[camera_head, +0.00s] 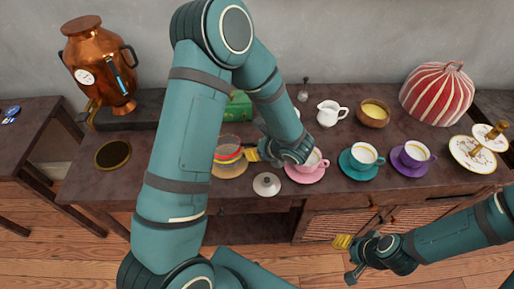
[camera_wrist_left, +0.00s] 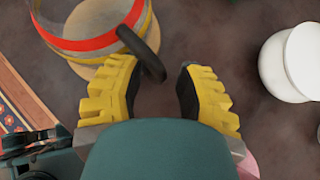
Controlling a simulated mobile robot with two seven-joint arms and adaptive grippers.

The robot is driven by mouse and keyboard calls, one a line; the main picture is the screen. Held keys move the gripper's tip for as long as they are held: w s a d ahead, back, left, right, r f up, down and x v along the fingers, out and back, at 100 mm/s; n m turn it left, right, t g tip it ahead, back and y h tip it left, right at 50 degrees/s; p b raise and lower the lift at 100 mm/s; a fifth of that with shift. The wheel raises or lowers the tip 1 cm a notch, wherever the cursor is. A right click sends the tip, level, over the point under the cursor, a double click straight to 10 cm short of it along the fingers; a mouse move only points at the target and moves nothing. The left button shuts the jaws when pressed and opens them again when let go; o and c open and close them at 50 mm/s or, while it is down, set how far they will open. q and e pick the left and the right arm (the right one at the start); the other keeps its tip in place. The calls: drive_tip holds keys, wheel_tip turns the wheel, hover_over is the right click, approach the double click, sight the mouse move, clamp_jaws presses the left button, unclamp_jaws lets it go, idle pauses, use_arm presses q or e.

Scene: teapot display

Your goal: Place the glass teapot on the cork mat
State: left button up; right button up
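The glass teapot (camera_head: 228,146), with red and yellow bands, stands upright on the round tan cork mat (camera_head: 230,171) at the table's front. In the left wrist view, the teapot (camera_wrist_left: 88,42) is at the upper left, with the tan mat (camera_wrist_left: 84,71) under it and its dark handle (camera_wrist_left: 147,55) towards me. My left gripper (camera_head: 254,152) is just right of the teapot. Its yellow fingers (camera_wrist_left: 160,92) are spread and empty, with the handle near the left finger. My right gripper (camera_head: 347,258) is empty in front of the table, fingers apart.
A white lidded pot (camera_head: 267,185) stands close to my left gripper. Right of it are pink (camera_head: 308,170), teal (camera_head: 362,158) and purple (camera_head: 413,156) cups on saucers. A copper urn (camera_head: 98,65) and a dark round tray (camera_head: 113,155) are at left. My left arm hides part of the table.

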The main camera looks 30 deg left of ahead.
use_arm(q)
drive_tip(key=shift+r, duration=0.2)
drive_tip(key=p+v, duration=0.3)
drive_tip(key=v, duration=0.9)
drive_tip(key=s+d+f+n+g+h, duration=0.3)
drive_tip(key=s+d+f+n+h, duration=0.15)
drive_tip(key=s+f, duration=0.2)
drive_tip(key=s+d+f+n+g+h, duration=0.3)
drive_tip(key=s+f+n+h, duration=0.2)
drive_tip(key=s+f+n, duration=0.15)
drive_tip(key=f+n+t+h, duration=0.1)
drive_tip(key=n, duration=0.3)
drive_tip(key=w+f+n+t+h, duration=0.1)
drive_tip(key=n+t, duration=0.1)
drive_tip(key=n, duration=0.2)
drive_tip(key=w+f+n+t+h, duration=0.1)
drive_tip(key=n+t, duration=0.1)
drive_tip(key=n, duration=0.2)
drive_tip(key=shift+w+f+n, duration=0.25)
drive_tip(key=shift+n, duration=0.15)
